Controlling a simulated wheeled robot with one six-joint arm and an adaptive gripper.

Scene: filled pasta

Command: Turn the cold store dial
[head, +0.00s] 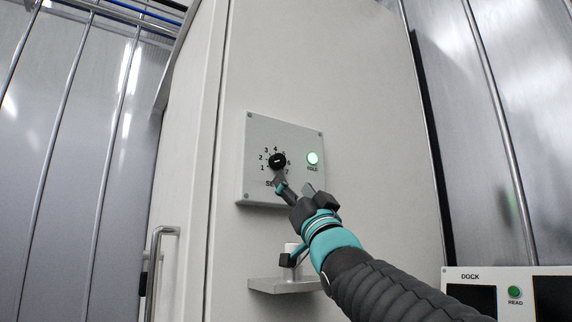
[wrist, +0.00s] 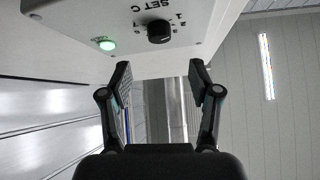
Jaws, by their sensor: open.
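The black round dial (head: 277,161) sits on a pale panel (head: 252,190) on the front of a tall white cabinet, with numbers around it. A small white mark shows on the dial; which number it points to is too small to tell. The dial also shows in the wrist view (wrist: 160,32), upside down, beyond the fingertips. A green lamp (head: 313,158), labelled COLD, is lit right of the dial. My gripper (head: 295,189) is open, just below and right of the dial. In the wrist view its fingers (wrist: 160,72) are apart with nothing held between them.
A vertical door handle (head: 153,262) stands at the lower left. A DOCK panel (head: 500,277) is at the lower right.

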